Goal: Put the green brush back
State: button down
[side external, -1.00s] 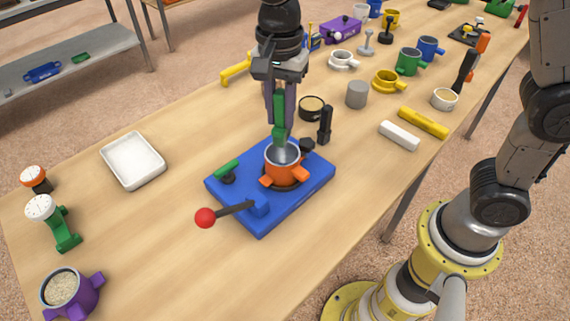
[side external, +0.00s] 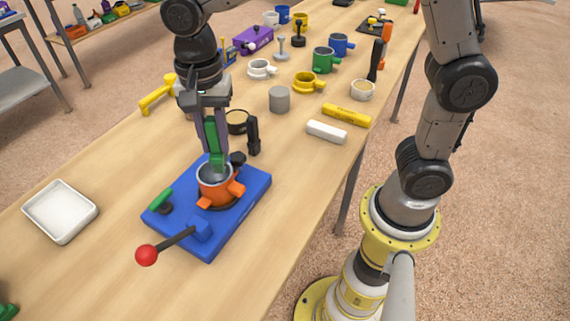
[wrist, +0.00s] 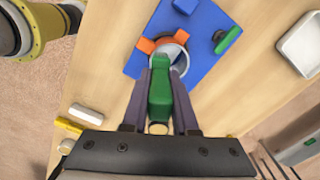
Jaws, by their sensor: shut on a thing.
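The green brush (side external: 217,152) is upright in my gripper (side external: 214,142), which is shut on its handle. In the wrist view the brush (wrist: 160,97) shows between the two fingers of my gripper (wrist: 161,78). The brush's lower end is at the mouth of an orange mould (side external: 217,190); how deep it reaches and whether it touches the wall I cannot tell. The mould stands on a blue base plate (side external: 168,228), and also shows in the wrist view (wrist: 146,45). The brush's resting place is not clear in these frames.
A red-knobbed lever (side external: 147,254) sticks out from the base plate. A black upright handle (side external: 253,136) stands close behind the mould. A white tray (side external: 60,212) lies to the left.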

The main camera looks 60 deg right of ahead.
jog(key=s+d+m, duration=0.5)
jog(key=s+d, duration=1.2)
jog(key=s, duration=0.4)
jog(key=shift+w+d+f, duration=0.35)
jog(key=shift+w+f, duration=1.8)
jog(key=shift+w, duration=0.15)
jog(key=shift+w+d+f, duration=0.3)
jog(key=shift+w+f, duration=1.85)
jog(key=shift+w, duration=0.2)
jog(key=shift+w+d+f, duration=0.35)
jog(key=shift+w+f, duration=1.8)
jog(key=shift+w, duration=0.15)
jog(key=shift+f, duration=0.15)
jog(key=c, duration=0.7)
grip_release()
